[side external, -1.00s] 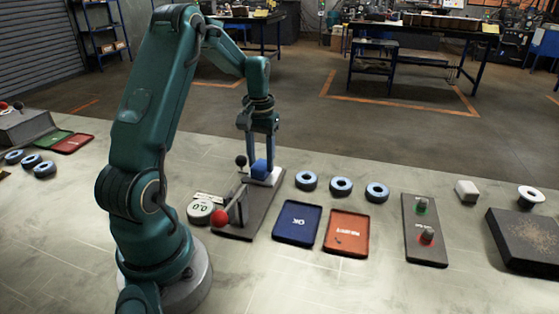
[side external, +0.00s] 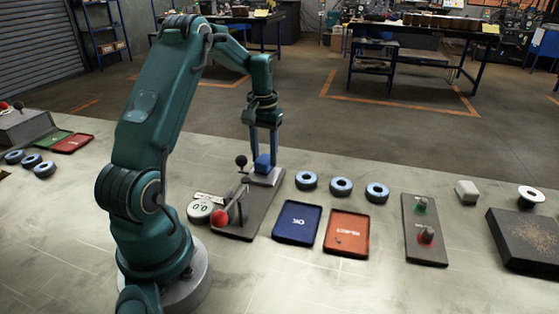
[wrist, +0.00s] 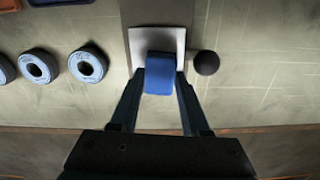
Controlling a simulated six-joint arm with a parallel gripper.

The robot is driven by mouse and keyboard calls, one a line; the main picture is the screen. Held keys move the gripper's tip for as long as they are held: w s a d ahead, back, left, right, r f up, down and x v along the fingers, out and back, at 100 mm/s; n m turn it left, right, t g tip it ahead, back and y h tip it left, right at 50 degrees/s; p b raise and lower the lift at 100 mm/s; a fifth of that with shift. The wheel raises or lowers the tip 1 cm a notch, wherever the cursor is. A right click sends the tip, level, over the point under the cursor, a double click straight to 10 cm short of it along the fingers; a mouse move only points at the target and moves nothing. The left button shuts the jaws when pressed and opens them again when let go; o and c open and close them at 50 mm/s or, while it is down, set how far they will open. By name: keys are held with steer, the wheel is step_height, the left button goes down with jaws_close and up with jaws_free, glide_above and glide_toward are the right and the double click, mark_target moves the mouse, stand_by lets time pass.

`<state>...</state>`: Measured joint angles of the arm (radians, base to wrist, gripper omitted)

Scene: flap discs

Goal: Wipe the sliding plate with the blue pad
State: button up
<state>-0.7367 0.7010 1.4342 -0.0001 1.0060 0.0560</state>
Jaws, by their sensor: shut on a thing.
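The blue pad (side external: 262,163) is between the fingers of my gripper (side external: 264,160), which is shut on it. In the wrist view the pad (wrist: 159,73) sits between the two fingertips (wrist: 159,84). The light grey sliding plate (side external: 265,178) lies under the pad at the far end of a dark base (side external: 240,222). In the wrist view the plate (wrist: 170,40) shows around the pad's far side. The pad appears on or just above the plate; I cannot tell whether they touch.
A black knob (side external: 241,160) stands close beside the plate, and a red ball lever (side external: 219,217) is at the near end. A round gauge (side external: 200,211) is to the left. Several flap discs (side external: 341,186), a blue tray (side external: 298,222) and a red tray (side external: 347,233) lie to the right.

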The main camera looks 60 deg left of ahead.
steer(key=shift+w+a, duration=0.65)
steer(key=shift+w+d, duration=0.1)
steer(key=shift+d, duration=0.3)
steer(key=shift+s+d, duration=2.3)
steer(key=shift+s, duration=0.05)
steer(key=shift+w+a, duration=2.45)
steer(key=shift+r, duration=4.05)
